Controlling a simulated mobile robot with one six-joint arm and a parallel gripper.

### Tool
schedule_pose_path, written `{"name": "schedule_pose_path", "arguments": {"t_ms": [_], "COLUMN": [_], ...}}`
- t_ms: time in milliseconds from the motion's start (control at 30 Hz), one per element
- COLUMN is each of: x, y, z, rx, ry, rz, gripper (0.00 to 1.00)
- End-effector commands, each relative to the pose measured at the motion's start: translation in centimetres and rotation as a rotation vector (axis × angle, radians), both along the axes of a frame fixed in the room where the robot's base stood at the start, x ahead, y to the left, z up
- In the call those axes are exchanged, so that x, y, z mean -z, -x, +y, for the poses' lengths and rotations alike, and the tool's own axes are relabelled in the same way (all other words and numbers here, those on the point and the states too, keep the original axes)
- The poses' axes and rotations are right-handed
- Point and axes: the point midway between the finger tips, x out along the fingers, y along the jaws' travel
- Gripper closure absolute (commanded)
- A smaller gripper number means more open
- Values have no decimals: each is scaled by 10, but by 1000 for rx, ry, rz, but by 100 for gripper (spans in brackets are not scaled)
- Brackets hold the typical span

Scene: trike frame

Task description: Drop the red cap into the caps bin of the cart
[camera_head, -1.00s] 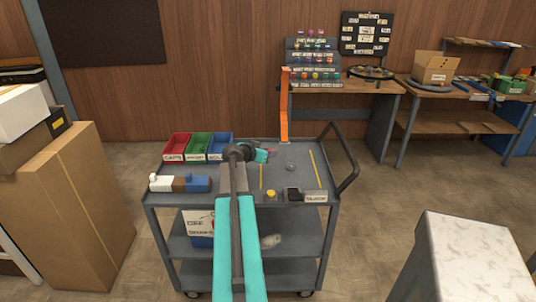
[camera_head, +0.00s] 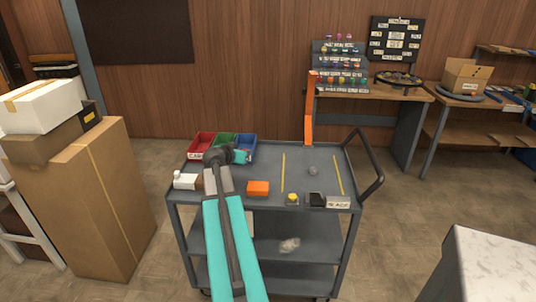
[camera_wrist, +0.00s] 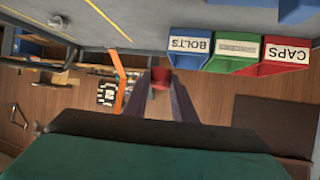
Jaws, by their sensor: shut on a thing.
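The red cap (camera_wrist: 160,79) is between the fingertips of my gripper (camera_wrist: 160,86), which is shut on it in the wrist view. In the head view my gripper (camera_head: 240,157) is over the cart's back left area, near the bins; the cap is hidden there. The red caps bin (camera_head: 202,141), labelled CAPS in the wrist view (camera_wrist: 287,53), is leftmost of the three bins in the head view. My arm partly covers the bins. The wrist view is upside down, with the cap apart from the bins.
The green bin (camera_head: 224,139) and blue bin (camera_head: 246,145) stand beside the red one on the grey cart (camera_head: 325,178). An orange block (camera_head: 258,188), a yellow-topped item (camera_head: 292,198) and a grey ball (camera_head: 312,170) are on the cart top. Cardboard boxes (camera_head: 90,190) stand left.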

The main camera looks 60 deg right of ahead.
Motion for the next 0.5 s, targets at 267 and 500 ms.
{"name": "schedule_pose_path", "arguments": {"t_ms": [267, 500], "x": [-14, -26], "y": [-85, -149], "z": [72, 140], "rx": [-191, -356], "ry": [0, 1], "rz": [-1, -2], "gripper": [97, 97]}}
